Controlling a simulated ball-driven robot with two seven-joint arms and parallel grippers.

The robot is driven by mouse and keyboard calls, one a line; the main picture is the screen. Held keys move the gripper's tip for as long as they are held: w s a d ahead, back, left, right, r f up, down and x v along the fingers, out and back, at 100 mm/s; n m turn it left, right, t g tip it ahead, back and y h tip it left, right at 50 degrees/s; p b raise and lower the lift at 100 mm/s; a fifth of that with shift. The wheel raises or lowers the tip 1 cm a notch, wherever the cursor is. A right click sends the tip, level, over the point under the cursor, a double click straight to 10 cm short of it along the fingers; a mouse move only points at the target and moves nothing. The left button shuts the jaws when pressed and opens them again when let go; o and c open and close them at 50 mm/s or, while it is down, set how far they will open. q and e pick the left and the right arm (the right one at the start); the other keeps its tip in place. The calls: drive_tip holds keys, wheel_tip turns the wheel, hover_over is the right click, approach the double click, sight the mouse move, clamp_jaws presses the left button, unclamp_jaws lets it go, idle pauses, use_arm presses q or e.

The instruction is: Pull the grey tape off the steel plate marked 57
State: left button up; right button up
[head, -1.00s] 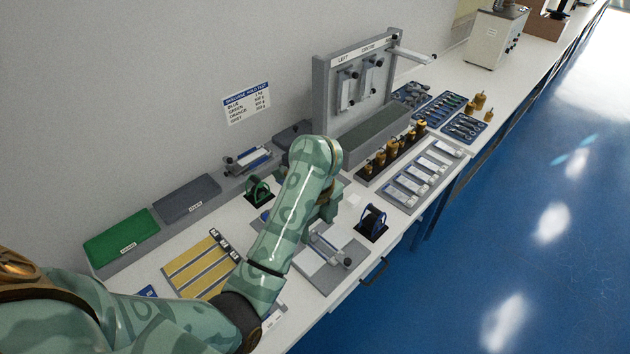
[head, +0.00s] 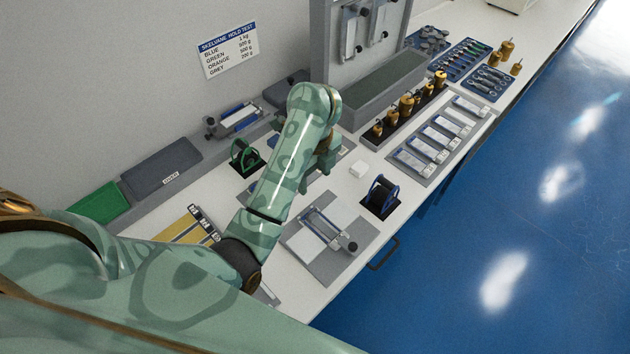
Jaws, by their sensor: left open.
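Several steel plates with pale labels lie in a row in a grey tray (head: 396,156); one plate (head: 412,160) is at its near end. More plates hang on the grey stand, one (head: 349,40) at the left and one (head: 377,22) to its right. No number 57 is readable on any of them, and I cannot single out grey tape. My left gripper (head: 318,172) is open over the bench, partly hidden behind its own arm. My right gripper is not in view.
A green reel (head: 244,156) stands left of my arm, a dark blue reel (head: 379,193) right of it. A roller device (head: 324,226) lies near the front edge. Brass weights (head: 406,104) line a black rack.

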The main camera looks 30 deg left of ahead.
sight(314, 217)
use_arm(q)
wheel_tip(314, 217, down, 16)
drive_tip(key=b, duration=0.8)
drive_tip(key=shift+r, duration=0.25)
drive_tip(key=shift+f+b, duration=0.5)
drive_tip(key=shift+f, duration=0.15)
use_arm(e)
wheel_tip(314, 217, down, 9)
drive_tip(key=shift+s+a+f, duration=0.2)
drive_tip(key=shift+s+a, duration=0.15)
use_arm(q)
drive_tip(key=shift+c, duration=0.7)
clamp_jaws()
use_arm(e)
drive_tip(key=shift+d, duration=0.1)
